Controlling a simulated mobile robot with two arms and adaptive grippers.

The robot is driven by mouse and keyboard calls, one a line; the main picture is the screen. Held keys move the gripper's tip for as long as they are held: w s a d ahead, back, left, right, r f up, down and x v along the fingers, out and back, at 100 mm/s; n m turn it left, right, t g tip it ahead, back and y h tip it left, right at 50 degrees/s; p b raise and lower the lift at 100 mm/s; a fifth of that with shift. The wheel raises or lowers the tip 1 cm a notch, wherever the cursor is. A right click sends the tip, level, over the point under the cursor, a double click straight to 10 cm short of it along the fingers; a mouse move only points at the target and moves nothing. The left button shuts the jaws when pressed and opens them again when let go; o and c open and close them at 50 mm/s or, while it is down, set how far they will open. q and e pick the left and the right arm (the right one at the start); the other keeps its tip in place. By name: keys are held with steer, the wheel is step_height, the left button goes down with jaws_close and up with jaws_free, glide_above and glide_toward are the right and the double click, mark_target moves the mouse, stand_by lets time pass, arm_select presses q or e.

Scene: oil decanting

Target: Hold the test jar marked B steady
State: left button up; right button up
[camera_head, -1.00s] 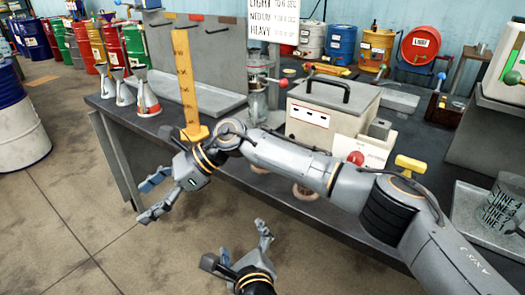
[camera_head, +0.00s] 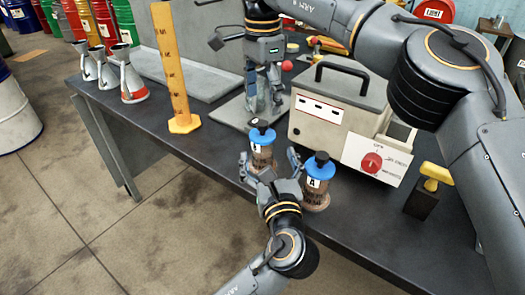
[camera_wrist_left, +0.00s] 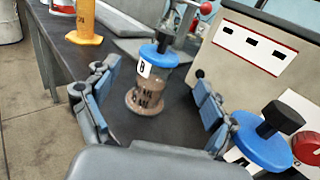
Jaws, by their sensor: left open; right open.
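The test jar marked B (camera_head: 262,152) stands upright near the table's front edge, with a blue lid, black knob and brown contents. It also shows in the left wrist view (camera_wrist_left: 150,82). My left gripper (camera_head: 268,160) is open, with one finger on either side of jar B; in the left wrist view gaps show between the jar and both fingers. The jar marked A (camera_head: 318,183), also blue-lidded, stands just right of the left gripper. My right gripper (camera_head: 263,92) is open farther back, pointing down over a grey metal plate behind jar B.
The table between column and jar B is clear. My right arm spans the upper right.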

mark_target(263, 134)
arm_select(q)
steer(key=w, duration=0.2)
steer(key=w+a, duration=0.1)
steer(key=w, duration=0.5)
steer(key=shift+w+a, duration=0.15)
arm_select(e)
steer(key=shift+w, duration=0.1)
